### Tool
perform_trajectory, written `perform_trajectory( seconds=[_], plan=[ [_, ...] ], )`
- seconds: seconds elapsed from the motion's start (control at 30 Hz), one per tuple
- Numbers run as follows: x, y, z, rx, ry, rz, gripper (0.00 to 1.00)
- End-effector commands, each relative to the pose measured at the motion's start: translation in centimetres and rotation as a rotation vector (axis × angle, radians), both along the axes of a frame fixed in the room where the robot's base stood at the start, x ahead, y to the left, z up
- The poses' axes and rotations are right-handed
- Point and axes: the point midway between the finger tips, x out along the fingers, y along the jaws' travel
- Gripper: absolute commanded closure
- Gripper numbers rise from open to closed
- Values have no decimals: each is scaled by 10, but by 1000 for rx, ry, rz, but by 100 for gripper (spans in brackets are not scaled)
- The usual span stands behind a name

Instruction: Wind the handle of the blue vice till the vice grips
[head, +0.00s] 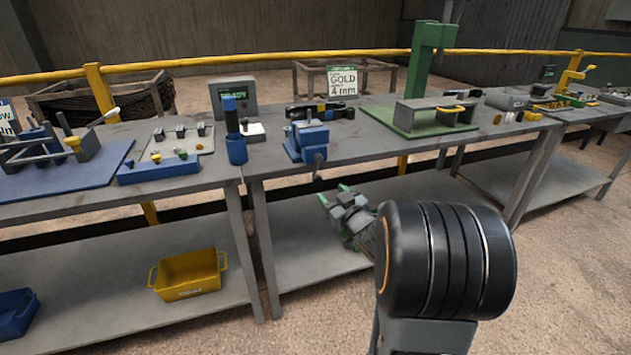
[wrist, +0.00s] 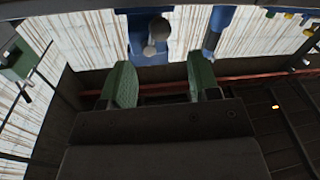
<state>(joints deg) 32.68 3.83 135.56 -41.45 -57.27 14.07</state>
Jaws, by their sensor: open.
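The blue vice (head: 313,135) stands at the front edge of the middle bench, left of centre in the head view. A small grey screw end with its handle (head: 318,160) shows at its front, over the bench edge. My gripper (head: 333,193) is in front of the bench and lower than the vice, open, with green fingertips. In the wrist view the open fingers (wrist: 160,68) stand apart with nothing between them. The vice (wrist: 137,40) and a round grey handle part (wrist: 157,30) show beyond the fingertips. I cannot tell whether the vice jaws are closed on anything.
A blue upright holder (head: 237,150) stands left of the vice. A green press stand (head: 428,75) is to the right. A yellow bin (head: 188,278) sits on the lower shelf. Floor before the bench is clear.

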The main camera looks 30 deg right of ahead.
Motion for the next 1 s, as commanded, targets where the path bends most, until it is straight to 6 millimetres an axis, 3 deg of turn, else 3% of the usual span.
perform_trajectory(
  seconds=[0.3,0.5,0.7,1.0],
  plan=[
    [62,1,-2,3,0,0,44],
    [90,1,-1,3,1,-2,44],
    [105,2,-1,3,1,-2,44],
    [108,2,0,3,0,-3,44]
  ],
)
